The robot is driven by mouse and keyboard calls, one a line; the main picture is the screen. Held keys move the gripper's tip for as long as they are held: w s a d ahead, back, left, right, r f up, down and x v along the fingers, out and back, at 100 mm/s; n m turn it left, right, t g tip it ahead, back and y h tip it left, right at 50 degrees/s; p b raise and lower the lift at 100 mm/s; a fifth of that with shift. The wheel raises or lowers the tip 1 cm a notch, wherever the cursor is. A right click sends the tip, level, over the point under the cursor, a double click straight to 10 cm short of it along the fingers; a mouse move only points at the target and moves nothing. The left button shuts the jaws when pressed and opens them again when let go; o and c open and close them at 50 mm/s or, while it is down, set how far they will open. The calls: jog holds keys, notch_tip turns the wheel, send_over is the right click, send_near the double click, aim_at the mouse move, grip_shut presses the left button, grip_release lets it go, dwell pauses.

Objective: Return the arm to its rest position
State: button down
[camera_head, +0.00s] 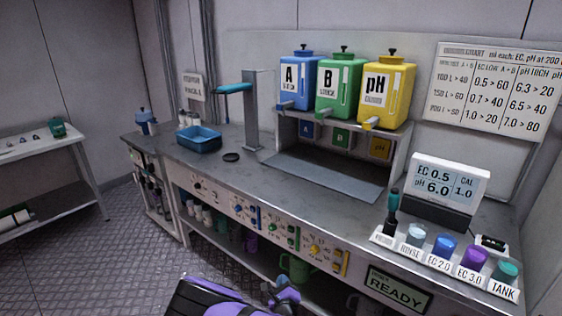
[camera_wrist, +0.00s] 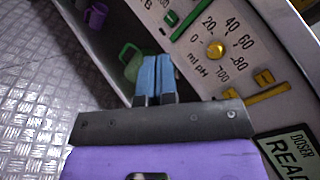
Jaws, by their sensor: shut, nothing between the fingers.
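My gripper shows in the wrist view (camera_wrist: 155,78) as two blue fingers pressed together, shut with nothing between them. It points toward the front of the bench, beside the pH dial panel (camera_wrist: 217,50) and in front of a green jug (camera_wrist: 132,62) on the lower shelf. In the head view my purple and black arm is folded low at the bottom centre. The gripper's fingertips are hard to make out there.
The grey bench (camera_head: 235,177) carries blue, green and yellow tanks (camera_head: 388,90), a meter (camera_head: 447,185) and a row of labelled cups (camera_head: 444,246). A blue basin (camera_head: 198,139) sits at its left. A side table (camera_head: 40,150) stands far left. The floor (camera_head: 130,255) between is clear.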

jog(key=w+d+r+m+g+h, duration=0.1)
jog(key=d+r+m+g+h, duration=0.25)
jog(key=d+r+m, duration=0.45)
jog(key=w+d+r+m+g+h, duration=0.1)
jog(key=d+r+m+g+h, duration=0.15)
jog(key=r+m+h, duration=0.55)
jog(key=w+d+r+m+g+h, duration=0.15)
jog(key=d+r+m, duration=0.4)
jog(key=r, duration=0.65)
jog(key=s+d+r+m+g+y, duration=0.2)
jog(key=s+d+r+m+g, duration=0.6)
jog(key=s+d+r+m, duration=0.5)
jog(key=s+r+m+t+y, duration=0.1)
jog(key=s+r+m+y, duration=0.4)
jog(key=s+r, duration=0.3)
jog(key=s+r+m+t+y, duration=0.2)
jog(key=s+r+m+y, duration=0.3)
jog(key=s+r, duration=0.4)
jog(key=s+m, duration=0.1)
jog(key=s, duration=0.6)
jog(key=shift+d, duration=0.3)
